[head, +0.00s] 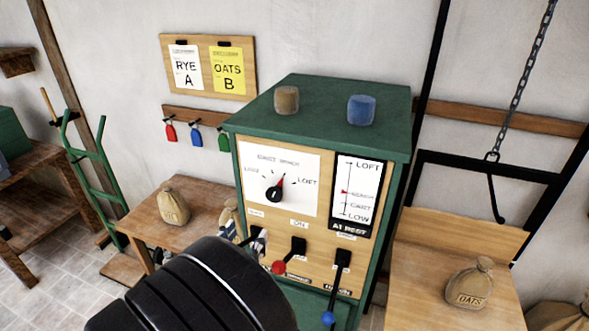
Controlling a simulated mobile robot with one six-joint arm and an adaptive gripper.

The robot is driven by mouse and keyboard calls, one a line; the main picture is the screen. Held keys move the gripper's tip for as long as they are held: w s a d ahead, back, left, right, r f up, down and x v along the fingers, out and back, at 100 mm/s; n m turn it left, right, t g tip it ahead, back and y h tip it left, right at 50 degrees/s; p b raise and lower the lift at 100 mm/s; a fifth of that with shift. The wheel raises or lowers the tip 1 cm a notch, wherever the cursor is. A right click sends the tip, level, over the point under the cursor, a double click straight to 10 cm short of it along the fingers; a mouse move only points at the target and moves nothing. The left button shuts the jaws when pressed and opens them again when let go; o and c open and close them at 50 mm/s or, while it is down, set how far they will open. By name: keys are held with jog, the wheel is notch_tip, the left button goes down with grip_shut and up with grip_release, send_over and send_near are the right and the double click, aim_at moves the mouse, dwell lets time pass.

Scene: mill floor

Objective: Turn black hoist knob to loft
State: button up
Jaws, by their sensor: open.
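The black hoist knob (274,194) sits on a white dial plate (300,155) on the front of a green-topped cabinet. Its red pointer aims upward and slightly right. Beside the dial, a gauge (356,195) runs from LOFT at the top to LOW at the bottom, with a red marker near mid-height and AT REST below. My black arm covers the lower middle of the view.
Below the dial are a red-tipped lever (278,267) and a blue-tipped lever (327,318). Two small blocks, brown (286,100) and blue (361,110), stand on the cabinet. Sacks rest on side tables (173,203) (470,285). A hook (494,200) hangs on a chain at right.

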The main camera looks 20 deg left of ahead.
aim_at(273, 196)
jog(key=w, duration=0.5)
jog(key=w+d, duration=0.1)
jog(key=w, duration=0.5)
jog(key=w+b, duration=0.1)
jog(key=w, duration=0.5)
jog(key=shift+d, duration=0.15)
jog(key=c, duration=1)
